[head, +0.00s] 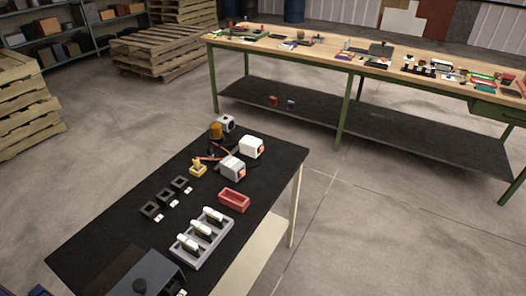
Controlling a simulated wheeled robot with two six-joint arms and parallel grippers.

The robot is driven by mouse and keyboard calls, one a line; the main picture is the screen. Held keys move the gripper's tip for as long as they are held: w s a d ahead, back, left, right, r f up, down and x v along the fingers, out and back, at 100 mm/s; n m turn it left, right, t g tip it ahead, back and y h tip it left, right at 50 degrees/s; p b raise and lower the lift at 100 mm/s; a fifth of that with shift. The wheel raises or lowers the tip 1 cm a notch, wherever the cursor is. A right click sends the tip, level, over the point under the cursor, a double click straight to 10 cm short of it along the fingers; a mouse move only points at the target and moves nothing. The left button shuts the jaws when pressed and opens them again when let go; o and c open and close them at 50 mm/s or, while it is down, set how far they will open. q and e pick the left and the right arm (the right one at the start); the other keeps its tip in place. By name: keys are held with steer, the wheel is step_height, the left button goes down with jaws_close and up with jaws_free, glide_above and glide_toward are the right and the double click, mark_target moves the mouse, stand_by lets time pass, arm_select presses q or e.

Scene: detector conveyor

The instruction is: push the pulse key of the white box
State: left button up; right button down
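A white box (250,146) stands near the far right end of the black table (105,222) in the head view. An orange-red patch shows on its right side; I cannot tell whether this is the pulse key. A similar, greyer box (231,167) with an orange-red patch stands just in front of it, to the left. No key can be made out clearly on either box at this size. Neither of my grippers is in view.
A red open tray (234,200), a grey rack (193,253) with white cylinders, small dark blocks (164,195) and a yellow piece (198,168) occupy the table. A dark grey box (155,272) with a black knob is at front. A cluttered workbench (330,55) stands behind.

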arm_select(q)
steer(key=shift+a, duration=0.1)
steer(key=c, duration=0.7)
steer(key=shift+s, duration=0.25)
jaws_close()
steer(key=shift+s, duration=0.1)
